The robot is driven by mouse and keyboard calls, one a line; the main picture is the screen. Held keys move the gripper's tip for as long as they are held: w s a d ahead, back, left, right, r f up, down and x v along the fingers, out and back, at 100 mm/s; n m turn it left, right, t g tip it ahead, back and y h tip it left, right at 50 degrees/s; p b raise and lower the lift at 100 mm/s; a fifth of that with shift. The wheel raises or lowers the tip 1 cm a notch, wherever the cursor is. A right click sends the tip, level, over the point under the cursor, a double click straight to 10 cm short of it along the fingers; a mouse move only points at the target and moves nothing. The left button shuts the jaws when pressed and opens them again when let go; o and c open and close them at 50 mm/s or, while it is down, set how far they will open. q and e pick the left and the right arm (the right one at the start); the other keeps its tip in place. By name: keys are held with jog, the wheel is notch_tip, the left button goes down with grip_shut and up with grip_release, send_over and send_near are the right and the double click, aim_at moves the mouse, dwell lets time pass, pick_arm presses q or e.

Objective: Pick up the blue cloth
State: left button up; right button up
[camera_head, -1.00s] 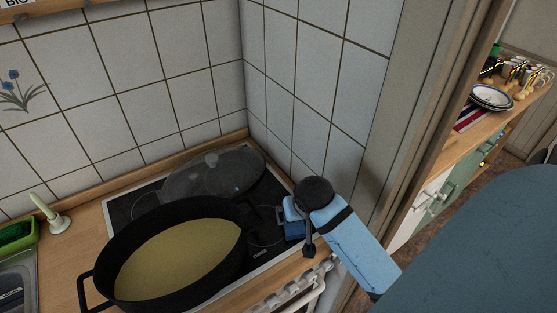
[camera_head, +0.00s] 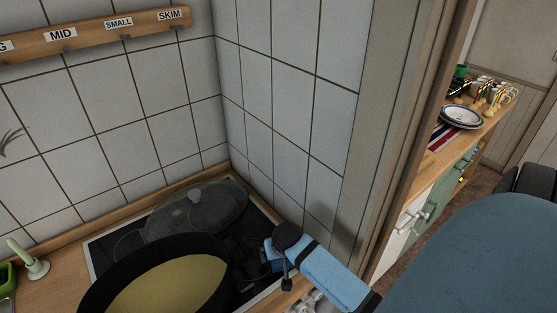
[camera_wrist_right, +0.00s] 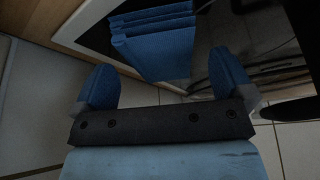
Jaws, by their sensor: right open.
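In the head view my right gripper (camera_head: 270,252) is at the stove's right front corner. My left gripper is not in view.
A large black pan (camera_head: 232,285) with yellowish contents stands on the stove (camera_head: 105,258), left of my right gripper. A glass lid (camera_head: 205,207) lies behind it. A tiled wall (camera_head: 275,110) and a wooden post (camera_head: 385,130) bound the back and right.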

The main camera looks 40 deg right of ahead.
jog(key=shift+x, duration=0.85)
jog(key=c, duration=1.1)
jog(key=shift+r, duration=0.1)
notch_tip(320, 180, up, 20)
jog(key=shift+b, duration=0.65)
